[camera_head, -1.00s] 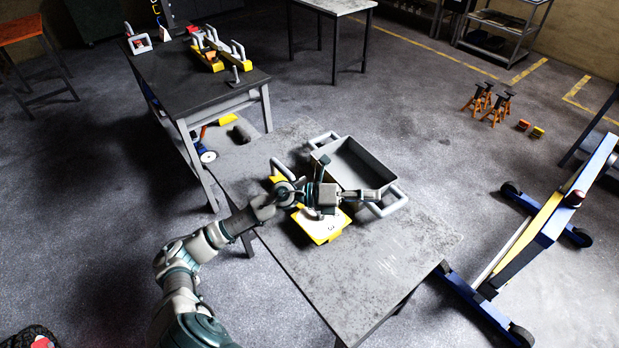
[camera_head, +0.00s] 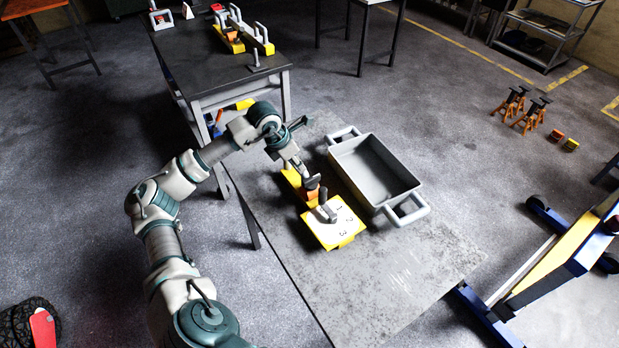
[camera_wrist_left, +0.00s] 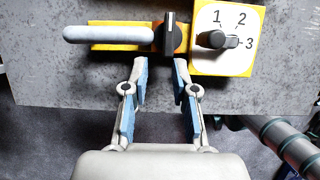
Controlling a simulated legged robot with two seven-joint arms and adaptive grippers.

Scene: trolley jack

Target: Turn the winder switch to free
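A yellow winch-like unit (camera_head: 347,239) lies on the grey table. Its white panel (camera_head: 341,228) is marked 1, 2, 3 and carries a dark knob; in the left wrist view this knob (camera_wrist_left: 215,40) points toward 3. Left of the panel, a black upright switch (camera_wrist_left: 170,36) stands on an orange patch, with a long grey handle (camera_wrist_left: 108,34) further left. No "free" label is readable. My left gripper (camera_head: 311,184) is over the unit; in the left wrist view its fingers (camera_wrist_left: 161,66) are apart and empty, just short of the black switch. My right gripper is out of view.
A grey tray with handles (camera_head: 378,170) stands on the table right of the unit. The table's front part (camera_head: 390,285) is clear. A dark workbench (camera_head: 205,68) is behind on the left; a blue and yellow hoist (camera_head: 555,265) stands on the right.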

